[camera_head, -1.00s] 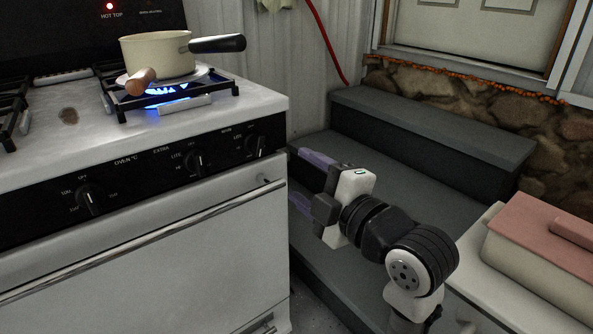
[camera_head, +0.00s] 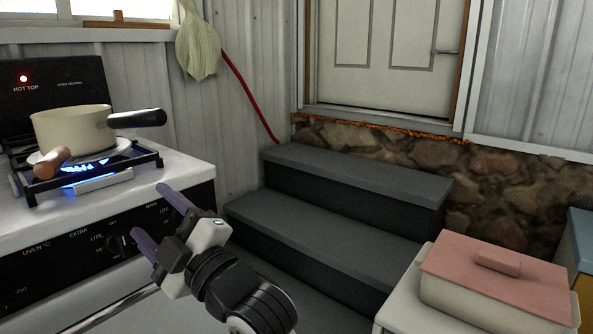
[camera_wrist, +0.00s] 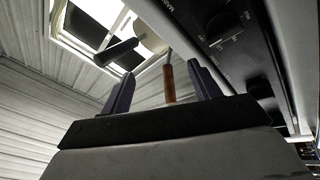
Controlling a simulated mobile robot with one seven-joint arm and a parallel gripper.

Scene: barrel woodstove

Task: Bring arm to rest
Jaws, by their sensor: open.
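My gripper (camera_head: 158,222) is open and empty in the head view, in front of the stove's right front edge. Its two purple fingers are spread apart and point up and left toward the stove. In the wrist view my gripper (camera_wrist: 158,90) also shows, with nothing between its fingers. Beyond the fingers, the wrist view shows a wooden handle (camera_wrist: 169,84) and a dark handle (camera_wrist: 115,52), both apart from the gripper.
A cream pot (camera_head: 72,128) with a dark handle sits on the stove (camera_head: 175,165) over a lit blue flame. Grey steps (camera_head: 340,185) rise behind my arm. A pink-lidded box (camera_head: 495,285) stands at the lower right. A red hose (camera_head: 250,95) runs down the wall.

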